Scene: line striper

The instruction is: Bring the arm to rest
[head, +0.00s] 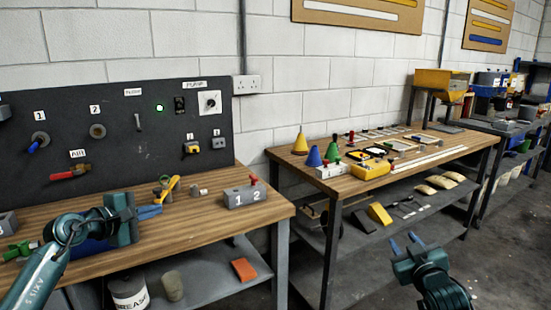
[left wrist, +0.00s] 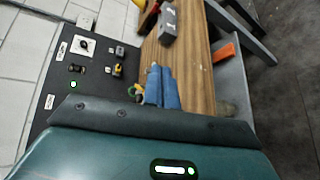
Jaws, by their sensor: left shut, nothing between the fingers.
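My left gripper (head: 150,212) is above the left wooden bench (head: 222,221), its blue fingers pointing right. The fingers are together and empty; they also show closed in the left wrist view (left wrist: 162,88). A yellow-handled valve piece (head: 172,188) stands on the bench just beyond the fingertips in the head view; I cannot tell whether they touch. My right gripper (head: 405,243) is at the lower right of the head view, in front of the right bench (head: 425,160). Its blue fingers point up, with a small gap between them and nothing visible there.
A dark panel (head: 140,140) with valves and switches stands behind the left bench. A grey block marked 1 and 2 (head: 245,197) with a red handle sits near that bench's right end. Cones (head: 301,144) and a yellow box (head: 370,169) crowd the right bench. Floor (head: 500,260) at right is clear.

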